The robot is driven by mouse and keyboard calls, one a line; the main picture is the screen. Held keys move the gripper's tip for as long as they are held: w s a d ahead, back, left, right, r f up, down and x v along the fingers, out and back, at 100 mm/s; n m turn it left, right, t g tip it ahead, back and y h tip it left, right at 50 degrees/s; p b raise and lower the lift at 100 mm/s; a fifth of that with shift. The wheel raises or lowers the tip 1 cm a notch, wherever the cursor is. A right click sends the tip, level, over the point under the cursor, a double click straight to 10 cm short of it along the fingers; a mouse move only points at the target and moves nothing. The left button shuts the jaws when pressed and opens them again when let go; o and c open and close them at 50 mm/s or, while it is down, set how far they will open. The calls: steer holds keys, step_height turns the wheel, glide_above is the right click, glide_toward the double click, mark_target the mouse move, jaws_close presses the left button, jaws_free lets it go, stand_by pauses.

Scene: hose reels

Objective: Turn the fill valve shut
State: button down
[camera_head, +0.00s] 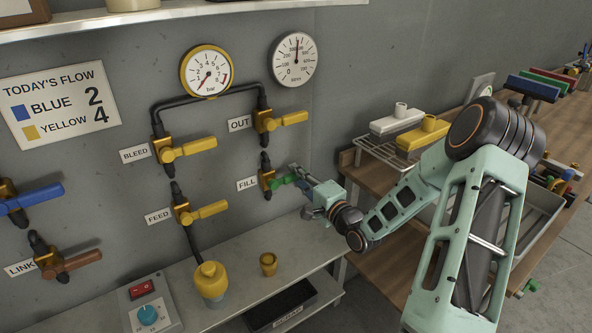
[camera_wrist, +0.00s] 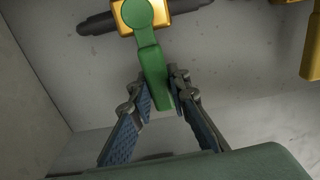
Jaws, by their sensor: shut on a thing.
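The fill valve (camera_head: 267,179) sits on the wall beside the FILL label (camera_head: 246,183). It has a brass body and a green handle (camera_head: 282,181) that sticks out to the right, across the upright black pipe. My gripper (camera_head: 299,178) is at the handle's free end. In the wrist view the green handle (camera_wrist: 150,62) hangs from the brass body (camera_wrist: 150,20) and its end lies between the two fingers (camera_wrist: 160,84). The fingers are shut on it. The fingertips are small and partly hidden in the head view.
Yellow levers of OUT (camera_head: 288,118), BLEED (camera_head: 192,147) and FEED (camera_head: 205,211) are close by on the wall. A wooden bench (camera_head: 385,245) is at the right.

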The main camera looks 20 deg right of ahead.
steer(key=shift+f+m, duration=0.3)
stand_by(0.4)
steer(key=c, duration=1.8)
jaws_free()
steer(key=v, duration=1.2)
steer(key=shift+r, duration=0.1)
